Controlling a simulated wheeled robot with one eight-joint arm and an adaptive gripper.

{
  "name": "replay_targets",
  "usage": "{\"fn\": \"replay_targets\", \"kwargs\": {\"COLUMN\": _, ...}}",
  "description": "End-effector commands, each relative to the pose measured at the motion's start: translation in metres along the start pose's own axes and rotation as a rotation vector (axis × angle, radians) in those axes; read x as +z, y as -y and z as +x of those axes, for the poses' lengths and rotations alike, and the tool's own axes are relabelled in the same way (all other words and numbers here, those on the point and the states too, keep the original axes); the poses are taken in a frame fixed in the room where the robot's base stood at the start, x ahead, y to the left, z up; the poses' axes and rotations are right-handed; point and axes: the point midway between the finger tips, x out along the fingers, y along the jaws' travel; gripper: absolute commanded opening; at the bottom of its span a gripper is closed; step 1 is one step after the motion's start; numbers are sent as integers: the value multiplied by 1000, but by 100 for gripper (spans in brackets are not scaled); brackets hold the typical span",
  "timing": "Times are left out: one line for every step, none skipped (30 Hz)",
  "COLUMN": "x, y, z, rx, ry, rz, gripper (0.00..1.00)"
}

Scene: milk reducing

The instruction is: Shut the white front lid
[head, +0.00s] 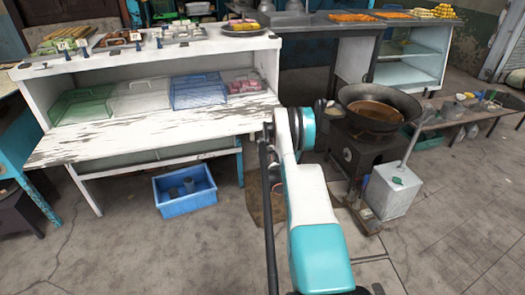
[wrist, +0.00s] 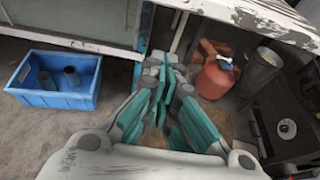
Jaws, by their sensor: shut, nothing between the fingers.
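A white, translucent lid (head: 140,97) sits between a green lid and a blue lid on the worn white bench in the head view. A slim handle shows at its back edge. Whether it is fully down is too small to tell. My gripper (wrist: 162,85) shows in the wrist view with its teal and grey fingers together and empty. It points down past the bench's edge, above the floor and apart from the lids. The lid is not in the wrist view.
A green lid (head: 82,105) and a blue lid (head: 199,91) flank the white one. A blue crate (wrist: 55,78) with cups stands on the floor. A red gas bottle (wrist: 215,78) and a dark stove (wrist: 285,120) are right of my gripper. A wok (head: 375,108) stands right of my arm.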

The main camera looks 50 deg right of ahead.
Motion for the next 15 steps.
{"fn": "replay_targets", "kwargs": {"x": -3, "y": 0, "z": 11, "rx": 1, "ry": 0, "rz": 0, "gripper": 0}}
{"fn": "replay_targets", "kwargs": {"x": -3, "y": 0, "z": 16, "rx": 1, "ry": 0, "rz": 0, "gripper": 0}}
{"fn": "replay_targets", "kwargs": {"x": -3, "y": 0, "z": 23, "rx": 1, "ry": 0, "rz": 1, "gripper": 0}}
{"fn": "replay_targets", "kwargs": {"x": -3, "y": 0, "z": 28, "rx": 1, "ry": 0, "rz": 1, "gripper": 0}}
{"fn": "replay_targets", "kwargs": {"x": -3, "y": 0, "z": 34, "rx": 1, "ry": 0, "rz": 0, "gripper": 0}}
{"fn": "replay_targets", "kwargs": {"x": -3, "y": 0, "z": 40, "rx": 1, "ry": 0, "rz": 0, "gripper": 0}}
{"fn": "replay_targets", "kwargs": {"x": -2, "y": 0, "z": 45, "rx": 0, "ry": 0, "rz": -1, "gripper": 0}}
{"fn": "replay_targets", "kwargs": {"x": 4, "y": 0, "z": 42, "rx": 0, "ry": 0, "rz": 0, "gripper": 0}}
{"fn": "replay_targets", "kwargs": {"x": 9, "y": 0, "z": 39, "rx": 0, "ry": 0, "rz": 0, "gripper": 0}}
{"fn": "replay_targets", "kwargs": {"x": 12, "y": 0, "z": 37, "rx": 0, "ry": 0, "rz": 0, "gripper": 0}}
{"fn": "replay_targets", "kwargs": {"x": 14, "y": 0, "z": 36, "rx": 0, "ry": 0, "rz": 0, "gripper": 0}}
{"fn": "replay_targets", "kwargs": {"x": 18, "y": 0, "z": 35, "rx": 0, "ry": 0, "rz": 0, "gripper": 0}}
{"fn": "replay_targets", "kwargs": {"x": 21, "y": 0, "z": 34, "rx": 0, "ry": 0, "rz": 0, "gripper": 0}}
{"fn": "replay_targets", "kwargs": {"x": 24, "y": 0, "z": 33, "rx": 0, "ry": 0, "rz": 0, "gripper": 0}}
{"fn": "replay_targets", "kwargs": {"x": 26, "y": 0, "z": 32, "rx": 0, "ry": 0, "rz": 0, "gripper": 0}}
